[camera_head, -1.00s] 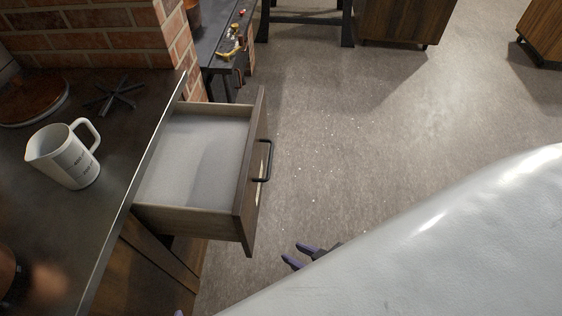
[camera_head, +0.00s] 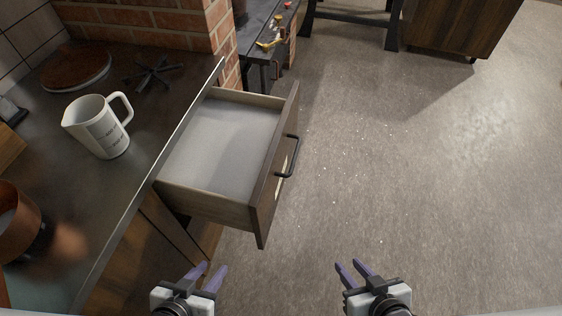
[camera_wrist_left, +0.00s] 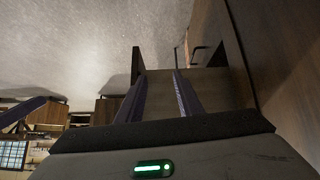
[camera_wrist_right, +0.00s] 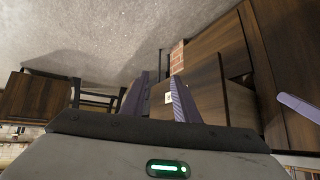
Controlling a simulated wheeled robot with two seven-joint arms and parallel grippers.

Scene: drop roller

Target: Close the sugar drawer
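The drawer (camera_head: 215,150) stands pulled out from the cabinet under the counter. It looks filled or lined with pale white material. Its dark wooden front (camera_head: 274,170) carries a black handle (camera_head: 289,157) and a small pale label, partly hidden by the handle. My left gripper (camera_head: 210,272) is open and empty, in front of the drawer's near side and apart from it. My right gripper (camera_head: 352,268) is open and empty over the floor, right of and nearer than the drawer front. The drawer also shows in the right wrist view (camera_wrist_right: 205,90) and left wrist view (camera_wrist_left: 200,88).
The dark counter (camera_head: 140,185) at left holds a white mug (camera_head: 97,127), a black trivet (camera_head: 158,72), a round wooden board (camera_head: 75,68) and a copper pot (camera_head: 15,222). A brick pillar (camera_head: 205,40) stands behind the drawer. The floor right of the drawer is clear.

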